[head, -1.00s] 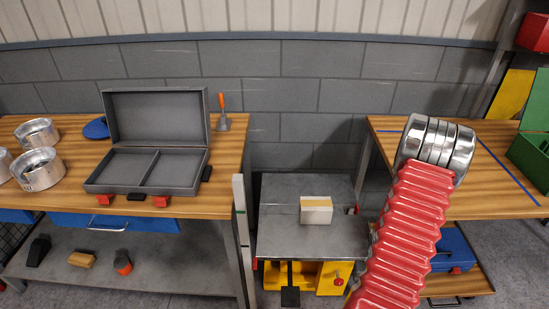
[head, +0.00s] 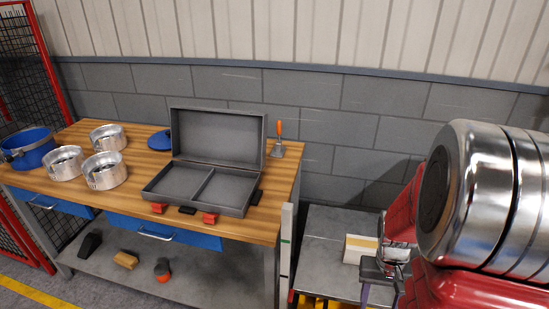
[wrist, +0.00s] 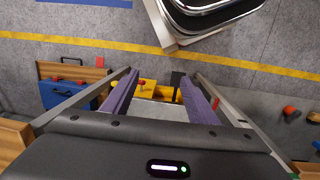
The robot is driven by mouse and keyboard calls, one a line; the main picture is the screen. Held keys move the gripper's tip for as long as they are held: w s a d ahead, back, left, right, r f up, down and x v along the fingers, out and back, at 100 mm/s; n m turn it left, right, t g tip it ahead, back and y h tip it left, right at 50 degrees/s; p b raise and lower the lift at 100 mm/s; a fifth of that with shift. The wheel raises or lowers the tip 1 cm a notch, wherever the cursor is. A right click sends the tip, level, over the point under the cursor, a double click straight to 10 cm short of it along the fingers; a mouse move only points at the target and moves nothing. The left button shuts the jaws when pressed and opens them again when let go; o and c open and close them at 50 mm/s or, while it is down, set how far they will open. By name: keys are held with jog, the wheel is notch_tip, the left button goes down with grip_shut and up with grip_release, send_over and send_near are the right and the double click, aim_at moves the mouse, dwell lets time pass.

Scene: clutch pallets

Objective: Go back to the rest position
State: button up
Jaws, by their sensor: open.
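My gripper (wrist: 160,80) is open and empty in the wrist view, its two purple-padded fingers spread apart. Between and beyond them show a grey tabletop, a yellow base and the floor. In the head view my gripper (head: 372,293) is partly visible at the lower right, in front of the grey metal table (head: 325,228), beside a white and tan block (head: 359,249). I cannot tell its height above the table. My red and silver arm fills the right side and hides what lies behind it.
A wooden workbench (head: 262,222) on the left carries an open grey case (head: 228,190), several silver round housings (head: 105,172), a blue tub (head: 30,150) and an orange-handled tool (head: 279,138). A white post (head: 286,245) stands between bench and metal table. Red mesh fencing (head: 25,100) is at far left.

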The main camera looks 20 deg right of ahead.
jog(key=w+a+r+n+t, duration=0.1)
jog(key=a+r+n+t, duration=0.5)
jog(key=a+r, duration=1.7)
jog(key=shift+a+t, duration=0.15)
jog(key=shift+t, duration=0.35)
jog(key=shift+w, duration=0.1)
